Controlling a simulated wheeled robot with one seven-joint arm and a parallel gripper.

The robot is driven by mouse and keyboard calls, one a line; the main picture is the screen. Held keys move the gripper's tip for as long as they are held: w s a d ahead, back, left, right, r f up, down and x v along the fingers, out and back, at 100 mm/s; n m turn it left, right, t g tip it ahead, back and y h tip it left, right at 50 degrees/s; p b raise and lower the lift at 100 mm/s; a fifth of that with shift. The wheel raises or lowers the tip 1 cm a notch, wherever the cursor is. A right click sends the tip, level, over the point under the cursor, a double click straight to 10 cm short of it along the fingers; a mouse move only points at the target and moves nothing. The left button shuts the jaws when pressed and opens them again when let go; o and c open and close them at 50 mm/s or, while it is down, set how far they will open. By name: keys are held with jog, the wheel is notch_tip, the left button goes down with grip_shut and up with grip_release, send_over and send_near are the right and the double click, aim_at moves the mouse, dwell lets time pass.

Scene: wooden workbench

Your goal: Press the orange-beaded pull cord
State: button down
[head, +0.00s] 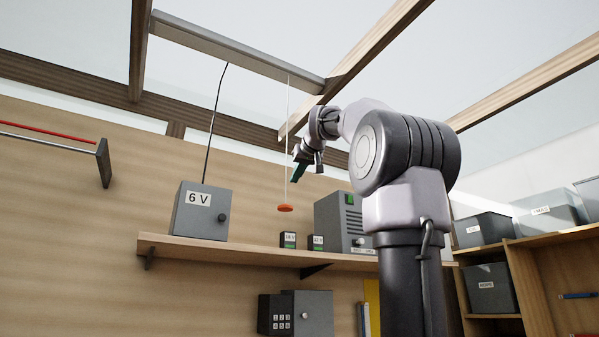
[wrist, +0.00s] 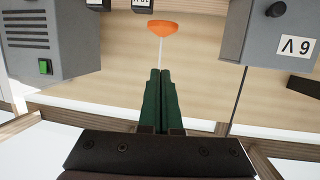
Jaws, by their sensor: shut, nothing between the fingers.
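The orange bead (head: 285,208) hangs at the lower end of a thin white pull cord (head: 288,130) that comes down from the grey overhead rail. In the wrist view, which looks upside down, the orange bead (wrist: 162,28) is beyond my fingertips, with the cord running from it towards them. My gripper (head: 297,172) has green fingers and is up and to the right of the bead in the head view. In the wrist view my gripper (wrist: 160,72) is shut and empty, its fingers side by side. Whether the fingertips touch the cord cannot be told.
A shelf (head: 250,252) below carries a grey 6 V box (head: 202,210), two small dark blocks (head: 302,241) and a grey unit with a green button (head: 340,222). A black cable (head: 215,110) hangs left of the cord. Overhead beams (head: 360,58) are near my arm.

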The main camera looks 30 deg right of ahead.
jog(key=w+f, duration=0.4)
jog(key=w, duration=0.2)
jog(key=shift+d+f, duration=0.25)
jog(key=shift+d, duration=0.1)
jog(key=shift+f, duration=1.65)
